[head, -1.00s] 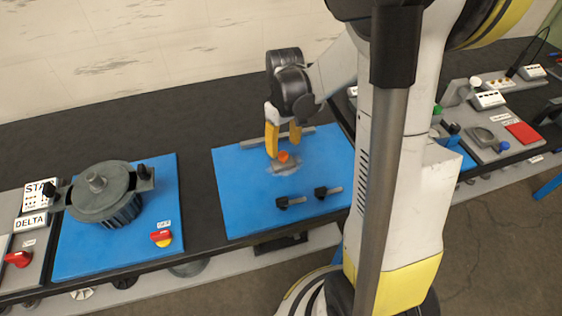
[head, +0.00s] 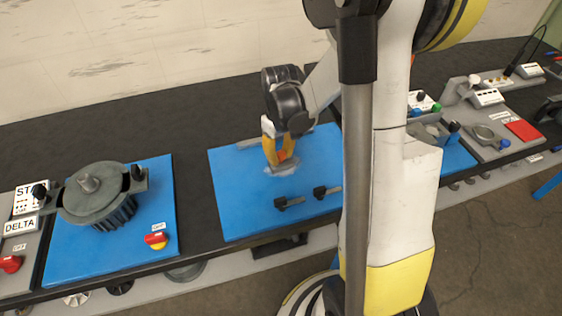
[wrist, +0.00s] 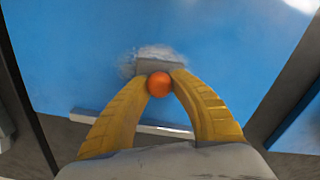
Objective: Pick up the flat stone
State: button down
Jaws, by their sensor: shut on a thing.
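The flat stone shows in the wrist view as a small grey block (wrist: 152,66) just beyond my fingertips, with a round orange knob (wrist: 160,84) at its near side. It sits over a whitish smeared patch (wrist: 138,60) on the blue board. My gripper (head: 280,160) points down at the board, and its yellow fingers are shut on the orange knob, one on each side. In the head view the fingers mostly hide the stone, with a bit of orange (head: 284,155) visible between them. I cannot tell whether the stone touches the board.
Two small dark-headed tools (head: 289,202) (head: 326,191) lie on the blue board (head: 240,215) in front of my gripper. A grey bar (wrist: 150,127) runs along the board's back edge. A motor (head: 100,195) stands on another blue board at left. Bare board lies left of my gripper.

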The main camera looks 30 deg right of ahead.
aim_at(280, 152)
jog(key=shift+r+p, duration=0.35)
jog(key=shift+r, duration=0.3)
notch_tip(280, 152, up, 3)
jog(key=shift+r+p, duration=0.1)
jog(key=shift+p, duration=0.65)
jog(key=s+d+r+p, duration=0.1)
jog(key=s+d+r, duration=0.1)
jog(key=d, duration=0.3)
jog(key=s+d+r+p, duration=0.2)
jog(key=s+d+r, duration=0.1)
jog(key=d+r, duration=0.1)
jog(key=shift+s+d+r, duration=0.25)
jog(key=shift+d, duration=0.45)
jog(key=c, duration=1.9)
grip_release()
grip_shut()
